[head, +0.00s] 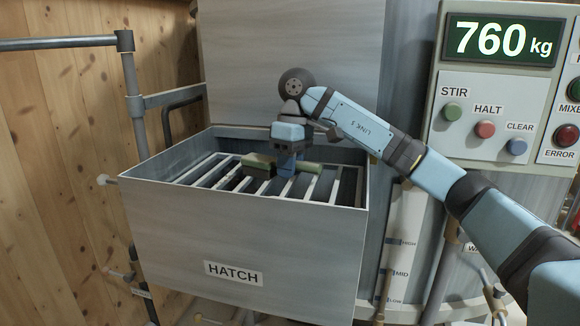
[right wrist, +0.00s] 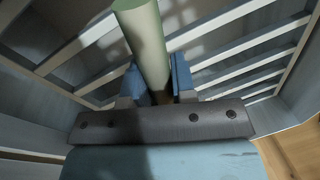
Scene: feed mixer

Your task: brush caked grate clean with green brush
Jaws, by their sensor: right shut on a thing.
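The grate (head: 329,186) is a row of pale bars set inside the open hatch box. A little dark brown matter shows near the bars at its left middle; how much caking there is, I cannot tell. My right gripper (head: 288,168) points down over the grate, shut on the green brush (head: 258,160). The brush lies level across the bars, its dark-bristled head to the left and its handle to the right. In the right wrist view the green handle (right wrist: 146,42) sits between the two blue fingers. Whether the bristles touch the bars is not clear. My left gripper is out of view.
The hatch box's front wall (head: 240,235) and rims enclose the grate. Its raised lid (head: 290,60) stands behind. A control panel (head: 490,120) reading 760 kg is at the right. A metal rail (head: 130,90) stands at the left.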

